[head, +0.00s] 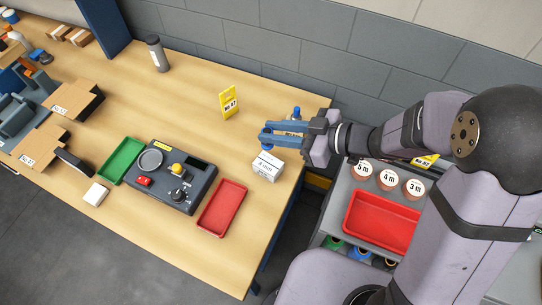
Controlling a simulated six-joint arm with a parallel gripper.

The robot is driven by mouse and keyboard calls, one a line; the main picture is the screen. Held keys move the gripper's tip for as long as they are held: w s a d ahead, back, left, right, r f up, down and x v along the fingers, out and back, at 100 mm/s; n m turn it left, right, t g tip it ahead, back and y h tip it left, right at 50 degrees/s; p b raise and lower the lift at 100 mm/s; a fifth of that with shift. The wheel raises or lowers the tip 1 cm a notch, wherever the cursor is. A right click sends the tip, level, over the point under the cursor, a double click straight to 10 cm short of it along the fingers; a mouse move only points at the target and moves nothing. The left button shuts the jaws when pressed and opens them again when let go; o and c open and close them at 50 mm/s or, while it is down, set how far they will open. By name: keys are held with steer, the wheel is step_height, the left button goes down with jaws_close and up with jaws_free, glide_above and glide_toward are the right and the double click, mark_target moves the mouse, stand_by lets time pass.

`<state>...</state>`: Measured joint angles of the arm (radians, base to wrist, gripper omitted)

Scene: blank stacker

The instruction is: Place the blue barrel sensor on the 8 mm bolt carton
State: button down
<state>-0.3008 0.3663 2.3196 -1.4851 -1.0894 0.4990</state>
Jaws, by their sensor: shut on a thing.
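My gripper (266,135) reaches in from the right with its blue fingers over the right part of the wooden bench. It is shut on the blue barrel sensor (267,147), of which only a small blue end shows below the fingertips; the fingers hide the rest. A small white carton (267,167) with dark print stands on the bench just below it in the picture. I take this as the 8 mm bolt carton, but its print is too small to read. The sensor's end appears at the carton's upper edge; I cannot tell whether they touch.
A blue-topped object (296,112) stands behind my gripper, partly hidden. A yellow sign (228,103) stands to the left. A red tray (222,208), a dark control box (171,196) and a green tray (121,161) lie left of the carton. The bench's right edge is close.

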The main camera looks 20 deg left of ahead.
steer(key=shift+f+p, duration=0.3)
steer(key=shift+f, duration=4.25)
steer(key=shift+f, duration=0.2)
steer(key=c, duration=1.5)
jaws_free()
steer(key=shift+r, duration=0.1)
steer(key=shift+r, duration=0.2)
steer(key=shift+w+d, duration=0.1)
steer(key=shift+d, duration=0.2)
steer(key=b+v, duration=0.1)
steer(key=v, duration=1)
steer(key=shift+d+r+b, duration=0.15)
steer(key=shift+d+b, duration=0.05)
steer(key=shift+b, duration=0.1)
